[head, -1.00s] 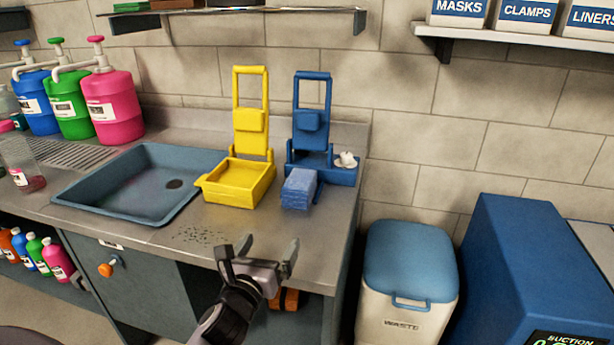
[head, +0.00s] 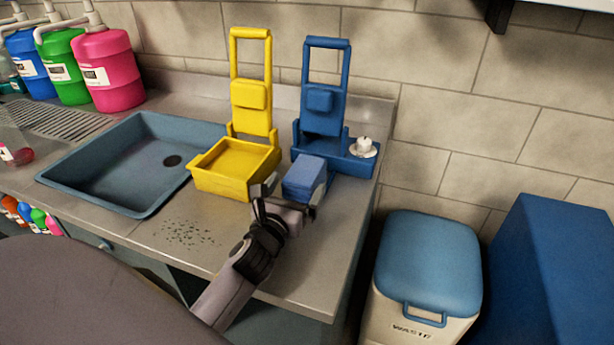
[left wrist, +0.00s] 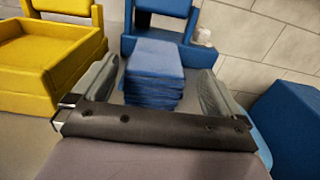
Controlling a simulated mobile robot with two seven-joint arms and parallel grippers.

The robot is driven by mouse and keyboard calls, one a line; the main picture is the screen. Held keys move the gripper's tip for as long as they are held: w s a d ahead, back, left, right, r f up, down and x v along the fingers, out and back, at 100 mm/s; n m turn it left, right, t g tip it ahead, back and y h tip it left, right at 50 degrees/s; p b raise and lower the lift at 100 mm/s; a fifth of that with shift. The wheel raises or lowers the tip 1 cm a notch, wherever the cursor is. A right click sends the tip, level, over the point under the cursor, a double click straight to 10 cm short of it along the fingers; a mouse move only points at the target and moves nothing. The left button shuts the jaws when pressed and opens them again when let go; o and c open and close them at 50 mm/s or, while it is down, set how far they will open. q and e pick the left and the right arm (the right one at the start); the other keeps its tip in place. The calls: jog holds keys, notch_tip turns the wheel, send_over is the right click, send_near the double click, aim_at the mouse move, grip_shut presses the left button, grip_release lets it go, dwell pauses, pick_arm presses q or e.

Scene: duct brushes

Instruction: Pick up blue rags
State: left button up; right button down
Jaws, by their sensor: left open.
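The blue rags (head: 306,177) are a small folded stack on the counter, in front of the blue caddy (head: 322,120). In the left wrist view the rag stack (left wrist: 154,73) shows between the two fingers, beyond the palm. My left gripper (head: 287,197) is open, with its fingers pointing at the stack from the near side. It also shows in the left wrist view (left wrist: 158,95). I cannot tell whether the fingers touch the rags. My right gripper is not in view.
A yellow caddy with a tray (head: 235,168) stands close to the left of the rags. A sink (head: 135,165) lies further left. A small white object (head: 363,147) sits on the blue caddy's right side. A waste bin (head: 428,265) stands right of the counter.

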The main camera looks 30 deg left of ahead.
aim_at(303, 173)
pick_arm(q)
jog(key=shift+x, duration=3)
jog(key=shift+a+f, duration=0.1)
jog(key=shift+a, duration=0.1)
jog(key=shift+s, duration=0.1)
jog(key=c, duration=0.9)
jog(key=shift+c, duration=1)
jog(key=shift+p, duration=0.3)
